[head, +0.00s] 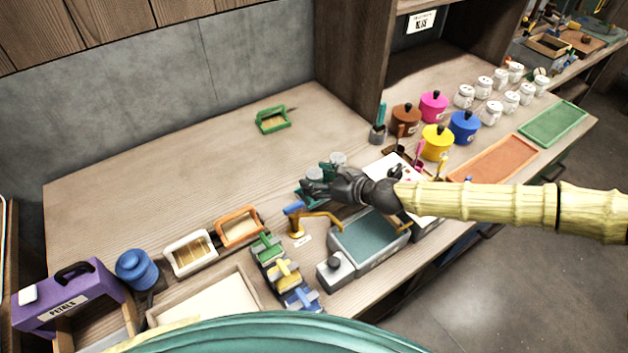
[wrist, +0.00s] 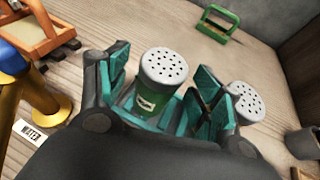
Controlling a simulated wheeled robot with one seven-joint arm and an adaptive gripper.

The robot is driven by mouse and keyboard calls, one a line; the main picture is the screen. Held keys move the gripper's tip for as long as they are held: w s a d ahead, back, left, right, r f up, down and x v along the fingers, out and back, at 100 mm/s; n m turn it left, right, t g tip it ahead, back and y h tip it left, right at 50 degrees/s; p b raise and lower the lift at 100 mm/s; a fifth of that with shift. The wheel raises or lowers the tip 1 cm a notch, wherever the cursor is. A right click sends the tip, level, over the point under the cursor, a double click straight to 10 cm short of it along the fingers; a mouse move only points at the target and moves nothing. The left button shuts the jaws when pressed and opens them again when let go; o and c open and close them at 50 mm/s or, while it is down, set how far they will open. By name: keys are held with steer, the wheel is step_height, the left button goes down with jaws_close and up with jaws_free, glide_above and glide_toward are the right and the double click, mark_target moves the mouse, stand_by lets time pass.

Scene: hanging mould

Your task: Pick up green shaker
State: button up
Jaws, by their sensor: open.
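The green shaker (wrist: 148,101), with a perforated silver-grey lid and a pale label, stands between the teal-padded fingers of my gripper (wrist: 165,92) in the wrist view. The fingers are open, one on each side of it, and I cannot tell whether either touches it. In the head view my gripper (head: 316,188) is low over the wooden bench, and the shaker is mostly hidden by it. A second shaker (wrist: 246,100) with a similar lid stands just outside the right finger; its body is mostly hidden.
A yellow and blue tap (head: 298,218) and a sink basin (head: 368,240) are close in front of my gripper. A green-framed carrier (head: 272,120) stands behind on the bench. Coloured pots, such as the yellow one (head: 437,143), are to the right. The bench's back left is clear.

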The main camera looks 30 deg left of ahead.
steer(key=shift+w+a+f, duration=0.1)
steer(key=shift+a+f, duration=0.2)
steer(key=shift+a, duration=0.35)
steer(key=c, duration=1.1)
steer(key=shift+r, duration=0.15)
